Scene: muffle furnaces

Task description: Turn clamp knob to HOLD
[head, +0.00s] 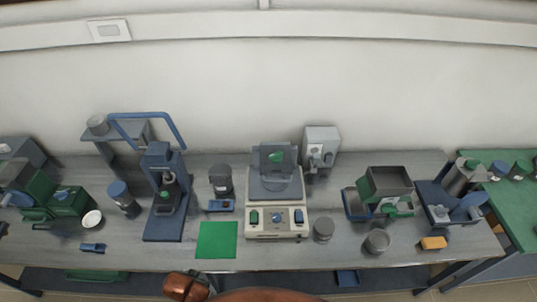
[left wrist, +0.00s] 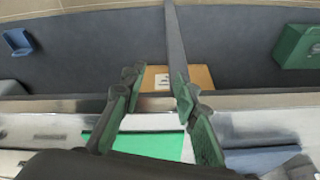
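The beige bench device (head: 277,232) stands at the middle of the bench. A small round blue-and-white knob (head: 276,217) is on its front, between a green switch and a blue switch. I cannot read any marking, so whether this is the clamp knob, and its setting, cannot be told. My left gripper (left wrist: 156,88) is open and empty in the left wrist view, its green-padded fingers apart near the bench's front edge and the green mat (left wrist: 150,145). The gripper does not show clearly in the head view. My right gripper is not in view.
The green mat (head: 217,240) lies left of the device. A green hopper machine (head: 388,187) is farther right. A cardboard box (left wrist: 178,77) is below the bench edge.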

